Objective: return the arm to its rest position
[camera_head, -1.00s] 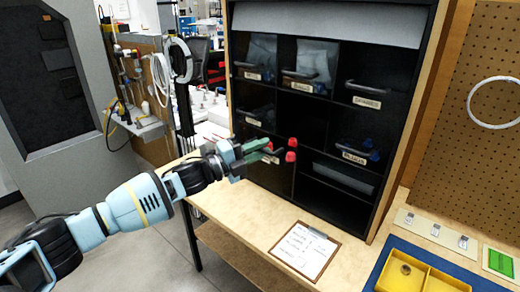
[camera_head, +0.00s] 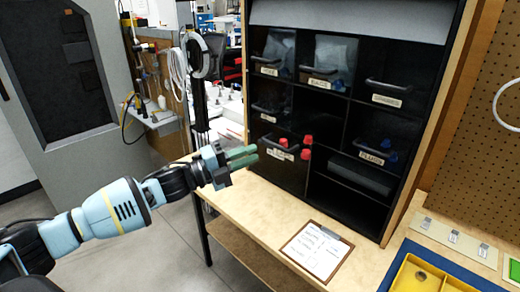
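My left arm (camera_head: 105,215) comes in from the lower left. Its gripper (camera_head: 255,154) has two green fingers with a narrow gap between them and nothing visible in it. The fingers point right toward the black bin rack, above the table's left part. In the picture the tips end just left of the red-capped items (camera_head: 306,154) in the lower left bin (camera_head: 287,171); I see no contact. My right arm and gripper are not in view.
The black rack (camera_head: 343,112) with several labelled bins stands on the wooden table (camera_head: 255,215). A clipboard (camera_head: 316,250) lies at the table's front edge. A yellow tray (camera_head: 415,278) on a blue mat is at lower right. Open floor lies left of the table.

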